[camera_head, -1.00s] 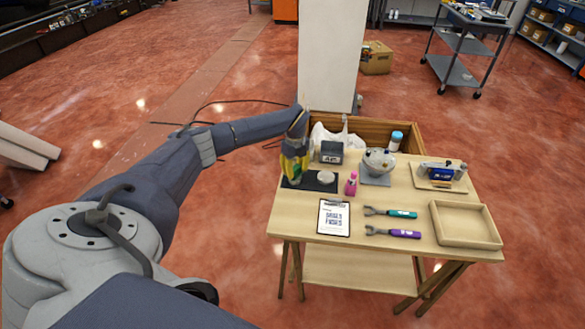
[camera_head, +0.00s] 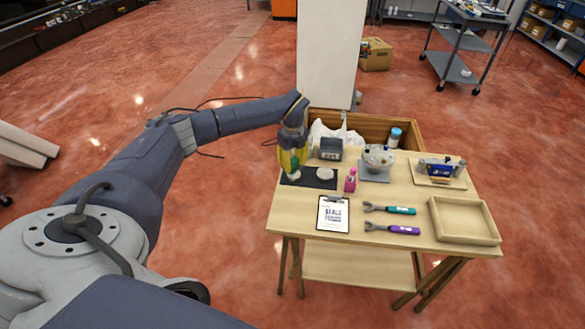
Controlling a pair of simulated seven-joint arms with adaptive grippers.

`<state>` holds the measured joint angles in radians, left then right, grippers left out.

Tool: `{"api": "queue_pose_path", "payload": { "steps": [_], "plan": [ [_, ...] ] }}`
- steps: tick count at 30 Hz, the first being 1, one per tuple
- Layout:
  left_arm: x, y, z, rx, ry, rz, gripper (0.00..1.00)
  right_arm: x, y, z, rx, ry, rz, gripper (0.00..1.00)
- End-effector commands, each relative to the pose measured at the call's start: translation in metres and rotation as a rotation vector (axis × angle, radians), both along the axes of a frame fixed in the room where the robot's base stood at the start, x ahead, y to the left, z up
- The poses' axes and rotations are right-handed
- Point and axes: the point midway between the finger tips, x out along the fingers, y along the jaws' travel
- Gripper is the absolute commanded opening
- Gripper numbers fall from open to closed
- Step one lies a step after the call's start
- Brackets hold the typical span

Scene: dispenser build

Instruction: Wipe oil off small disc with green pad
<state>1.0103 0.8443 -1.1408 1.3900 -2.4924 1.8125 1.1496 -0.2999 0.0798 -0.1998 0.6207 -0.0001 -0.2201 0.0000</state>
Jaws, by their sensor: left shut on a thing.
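My left gripper (camera_head: 291,168) points down over the left part of a black mat (camera_head: 310,183) on the wooden table. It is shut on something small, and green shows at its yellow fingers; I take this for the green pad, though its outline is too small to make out. A pale round thing (camera_head: 295,176) shows at the fingertips; I cannot tell whether it is the small disc or whether the pad touches it. A second pale disc (camera_head: 325,174) lies on the mat to the right, apart from the gripper. Oil cannot be made out. My right gripper is out of view.
A pink bottle (camera_head: 350,181) stands right of the mat, with a dark box (camera_head: 331,149) behind it. A clipboard (camera_head: 333,214), two forked tools and an empty wooden tray (camera_head: 464,237) lie in front and right. A bowl-like device (camera_head: 379,157) stands behind.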

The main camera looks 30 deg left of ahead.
Motion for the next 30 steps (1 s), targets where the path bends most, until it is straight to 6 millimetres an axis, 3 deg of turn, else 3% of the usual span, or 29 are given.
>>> {"api": "queue_pose_path", "payload": {
  "steps": [7, 25, 30],
  "plan": [
    [0.000, 0.001, 0.021, 0.000, -0.002, 0.000, 0.00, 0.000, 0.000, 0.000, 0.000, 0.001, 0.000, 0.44],
    [0.001, 0.000, 0.023, 0.001, -0.001, 0.000, 0.00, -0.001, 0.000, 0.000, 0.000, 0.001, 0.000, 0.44],
    [0.011, -0.004, 0.038, 0.000, -0.004, -0.004, 0.00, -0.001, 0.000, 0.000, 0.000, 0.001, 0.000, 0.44]
  ]
}}
